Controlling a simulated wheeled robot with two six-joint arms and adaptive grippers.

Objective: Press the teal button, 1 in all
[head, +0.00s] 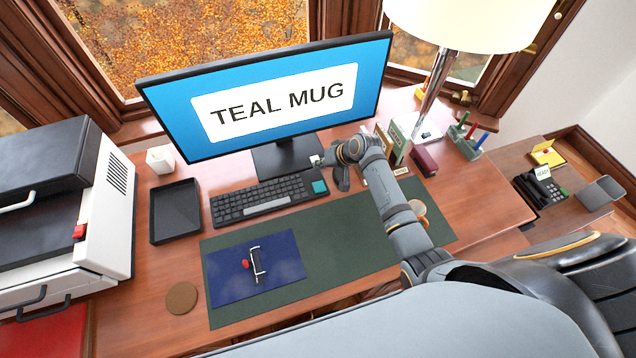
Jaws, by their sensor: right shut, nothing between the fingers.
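My right gripper (343,184) is shut and empty. It points down just to the right of the teal button, close to the keyboard's right end. The button's top shows clear of the fingers. I cannot tell how high the fingertips are above the desk. My left gripper is not in view.
A monitor (270,100) reading "TEAL MUG" stands behind the keyboard. A black tray (175,212) lies left, and a blue folder (230,278) lies on the green desk mat (340,240). An orange-brown mug (417,208) stands beside my right forearm. A lamp (437,85) stands back right.

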